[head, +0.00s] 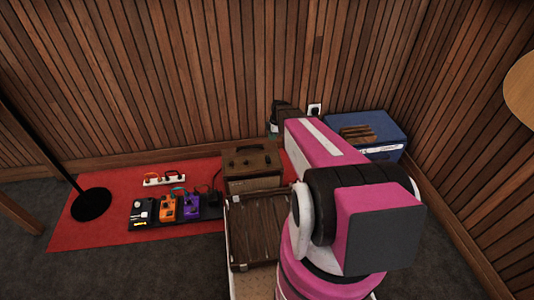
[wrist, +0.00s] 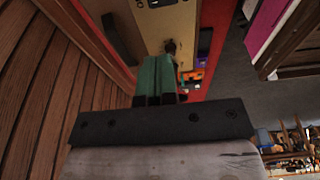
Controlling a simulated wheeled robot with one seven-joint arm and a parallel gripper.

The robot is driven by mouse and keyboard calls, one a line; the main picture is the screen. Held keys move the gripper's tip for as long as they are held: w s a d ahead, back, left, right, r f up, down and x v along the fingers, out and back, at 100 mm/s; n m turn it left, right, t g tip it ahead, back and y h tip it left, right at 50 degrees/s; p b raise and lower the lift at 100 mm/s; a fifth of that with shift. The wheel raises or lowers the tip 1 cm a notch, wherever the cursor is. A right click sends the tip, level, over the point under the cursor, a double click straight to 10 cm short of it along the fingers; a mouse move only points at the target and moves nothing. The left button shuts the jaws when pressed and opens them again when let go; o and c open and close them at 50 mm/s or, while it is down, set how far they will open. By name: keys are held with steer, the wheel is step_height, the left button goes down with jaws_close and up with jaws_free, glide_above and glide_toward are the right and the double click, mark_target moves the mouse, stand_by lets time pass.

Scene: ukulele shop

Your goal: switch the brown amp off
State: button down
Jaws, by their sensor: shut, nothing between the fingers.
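The brown amp (head: 253,166) stands on the red rug with a dark handle on top. In the wrist view a tan panel (wrist: 150,22), apparently part of this amp, fills the top middle. A small dark knob or lever (wrist: 170,47) shows at its edge, just beyond my fingertips. My gripper (wrist: 157,60) has its green fingers together and empty, pointing at that spot. I cannot tell whether they touch it. In the head view my gripper (head: 273,128) shows only partly, behind and right of the amp, mostly hidden by my arm. The switch's position cannot be made out.
A blue amp (head: 375,132) stands at the right by the slatted wall. Pedals (head: 168,208) and a white power strip (head: 164,180) lie on the rug (head: 90,222) at left, near a stand base (head: 91,204).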

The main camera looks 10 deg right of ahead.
mark_target(268, 158)
steer(key=shift+w+d+y, duration=0.25)
steer(key=shift+d+y, duration=0.3)
steer(key=shift+y, duration=0.05)
steer(key=x, duration=0.8)
steer(key=d+x, duration=0.1)
steer(key=x, duration=0.4)
steer(key=shift+w+f, duration=0.15)
steer(key=shift+f, duration=0.4)
steer(key=shift+w+f, duration=0.1)
steer(key=shift+f, duration=0.2)
steer(key=shift+r, duration=0.1)
